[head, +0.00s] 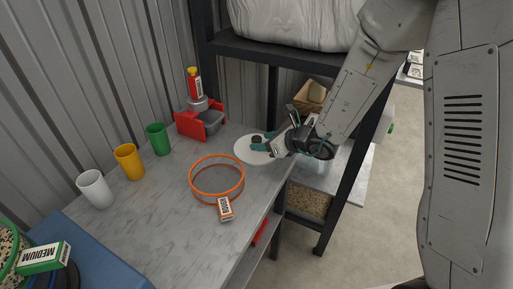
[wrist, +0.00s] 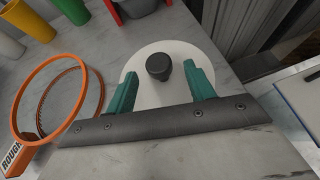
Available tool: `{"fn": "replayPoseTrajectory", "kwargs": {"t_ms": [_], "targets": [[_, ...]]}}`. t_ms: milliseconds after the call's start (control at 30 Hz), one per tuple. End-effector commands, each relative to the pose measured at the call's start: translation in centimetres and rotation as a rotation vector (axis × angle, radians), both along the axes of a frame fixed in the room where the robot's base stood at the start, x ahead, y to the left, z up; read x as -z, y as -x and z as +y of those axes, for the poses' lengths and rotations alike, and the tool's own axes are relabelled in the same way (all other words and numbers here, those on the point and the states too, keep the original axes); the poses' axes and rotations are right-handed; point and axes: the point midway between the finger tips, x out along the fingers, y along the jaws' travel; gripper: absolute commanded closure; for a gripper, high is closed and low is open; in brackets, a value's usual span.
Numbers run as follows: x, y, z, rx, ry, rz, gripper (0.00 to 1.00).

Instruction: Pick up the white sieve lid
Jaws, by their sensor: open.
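The white sieve lid (head: 244,150) is a round white disc with a dark knob, lying flat on the grey marbled worktop. In the wrist view the lid (wrist: 180,56) is ahead of my gripper, with its dark knob (wrist: 159,66) standing between the two teal fingers. My gripper (wrist: 161,85) is open, one finger on each side of the knob, with visible space between each finger and the knob. In the head view my gripper (head: 262,143) reaches in from the right over the lid and hides part of it. I cannot tell whether the fingers touch the lid.
An orange-rimmed sieve (head: 217,178) with a "ROUGH" label box (head: 225,208) sits left of the lid. A red and grey device (head: 201,121) stands behind. White (head: 95,189), yellow (head: 129,162) and green (head: 158,139) cups line the wall. A dark shelf post (head: 340,190) stands at right.

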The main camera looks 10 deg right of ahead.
Motion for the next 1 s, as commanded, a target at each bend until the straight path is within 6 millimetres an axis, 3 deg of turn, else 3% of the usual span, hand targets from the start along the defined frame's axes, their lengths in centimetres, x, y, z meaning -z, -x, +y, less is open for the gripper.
{"fn": "replayPoseTrajectory", "kwargs": {"t_ms": [200, 500, 700, 1000], "targets": [[1.4, -1.9, 2.0, -0.003, 0.001, 0.0, 0.46], [1.6, -2.3, 2.3, -0.001, 0.001, -0.001, 0.46], [1.6, -2.3, 2.3, -0.002, 0.001, -0.001, 0.97], [1.4, -2.3, 2.3, -0.002, 0.0, -0.002, 0.97]]}}
